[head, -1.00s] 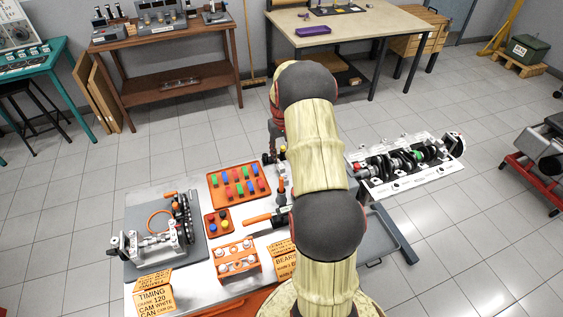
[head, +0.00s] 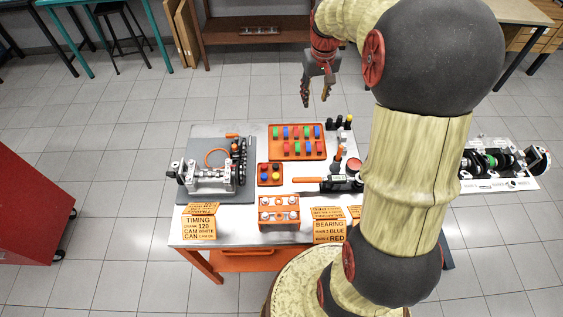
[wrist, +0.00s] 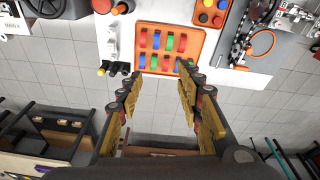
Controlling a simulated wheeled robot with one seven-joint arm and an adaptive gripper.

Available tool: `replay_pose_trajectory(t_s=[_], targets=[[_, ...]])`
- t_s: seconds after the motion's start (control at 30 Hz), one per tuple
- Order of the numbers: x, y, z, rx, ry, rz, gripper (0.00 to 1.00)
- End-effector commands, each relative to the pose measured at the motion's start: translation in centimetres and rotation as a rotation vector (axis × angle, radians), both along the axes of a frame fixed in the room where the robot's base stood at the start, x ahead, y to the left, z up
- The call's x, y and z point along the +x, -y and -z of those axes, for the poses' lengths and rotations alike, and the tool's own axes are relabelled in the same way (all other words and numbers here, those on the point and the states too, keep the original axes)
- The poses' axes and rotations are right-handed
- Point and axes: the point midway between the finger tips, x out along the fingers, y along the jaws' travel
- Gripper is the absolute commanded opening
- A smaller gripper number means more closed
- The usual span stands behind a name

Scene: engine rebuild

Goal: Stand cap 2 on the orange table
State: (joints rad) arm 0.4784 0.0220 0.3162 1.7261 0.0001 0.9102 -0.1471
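My gripper (head: 317,95) is open and empty, pointing down in the air beyond the far edge of the workbench. In the wrist view its two fingers (wrist: 158,88) are spread wide with bare floor between them. No part can be surely read as cap 2. An orange stand (head: 278,213) with several silver pieces sits on the near part of the bench; I cannot tell whether these are caps. The white-topped workbench (head: 233,231) has an orange frame, and it may be the orange table. The engine block (head: 500,183) is at the right, partly hidden by my arm.
An orange tray (head: 297,158) holds several red, blue and green pieces. A smaller orange tray (head: 270,185) holds coloured round pieces. Label signs (head: 199,227) line the near edge.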

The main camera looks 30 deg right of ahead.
Motion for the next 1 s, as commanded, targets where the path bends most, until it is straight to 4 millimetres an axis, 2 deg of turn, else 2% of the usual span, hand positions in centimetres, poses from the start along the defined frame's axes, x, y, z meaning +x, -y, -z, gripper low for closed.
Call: replay_pose_trajectory(t_s=[0.03, 0.2, 0.4, 0.5, 0.63, 0.8, 1.0], targets=[[-0.8, -2.4, -1.9, -0.01, 0.024, -0.027, 0.36], [-4.1, -9.2, -6.1, -0.03, 0.088, -0.096, 0.36], [-9.5, -16.1, -9.1, -0.042, 0.167, -0.177, 0.36], [-12.6, -18.9, -9.8, -0.044, 0.208, -0.216, 0.36], [-16.5, -22.0, -10.0, -0.042, 0.258, -0.268, 0.36], [-20.2, -24.3, -9.4, -0.035, 0.306, -0.314, 0.36], [-21.9, -25.1, -8.9, -0.03, 0.327, -0.334, 0.36]])
